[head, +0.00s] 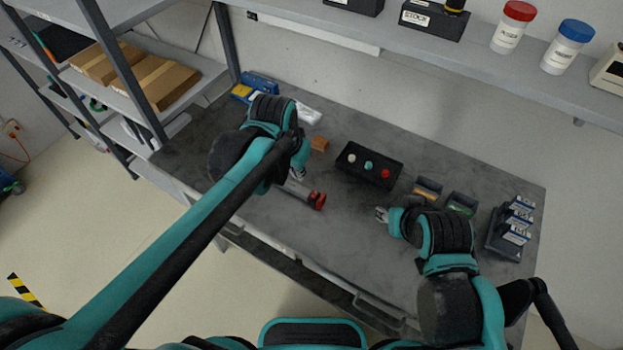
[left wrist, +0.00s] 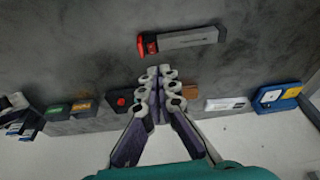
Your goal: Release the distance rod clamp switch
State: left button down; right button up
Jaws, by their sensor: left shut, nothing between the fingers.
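A grey bar with a red and black end piece (head: 316,200) lies on the dark table, left of its middle. It also shows in the left wrist view (left wrist: 185,41), red end to the left, beyond my fingertips. I cannot tell which part of it is the clamp switch. My left gripper (head: 298,174) is just behind the bar in the head view, partly hidden by its own wrist. In the left wrist view its fingers (left wrist: 160,72) are together and empty, apart from the bar. My right gripper (head: 381,214) is over the table right of the bar; its finger opening is too small to judge.
A black box with white, green and red buttons (head: 369,165) stands behind the bar. A brown block (head: 320,144) is left of it. Small bins (head: 462,203) and a dark rack with labelled items (head: 510,230) stand at the right. A shelf (head: 470,63) overhangs the back.

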pick_arm(q)
jog(key=shift+w+d+r+m+g+p, duration=0.2)
jog(key=shift+w+d+p, duration=0.05)
jog(key=shift+d, duration=0.35)
jog(key=shift+w+d+r+m+g+p, duration=0.15)
jog(key=shift+w+d+m+g+p, duration=0.1)
jog(key=shift+d, duration=0.3)
pick_arm(e)
jog(key=shift+r, duration=0.8)
pick_arm(q)
jog(key=b, duration=0.5)
send_near(313, 196)
jog(key=x, duration=0.5)
jog(key=shift+w+d+f, duration=0.15)
jog(key=shift+w, duration=0.1)
jog(key=shift+s+f, duration=0.1)
jog(key=shift+f, duration=0.6)
pick_arm(e)
jog(key=shift+f, duration=2.45)
pick_arm(q)
jog(key=shift+s+f+b, duration=0.2)
jog(key=shift+f+b, duration=0.1)
jog(key=shift+f, duration=0.15)
pick_arm(e)
jog(key=shift+s+f, duration=0.1)
jog(key=shift+f, duration=0.15)
pick_arm(q)
jog(key=shift+w+r, duration=0.1)
jog(key=shift+w, duration=0.05)
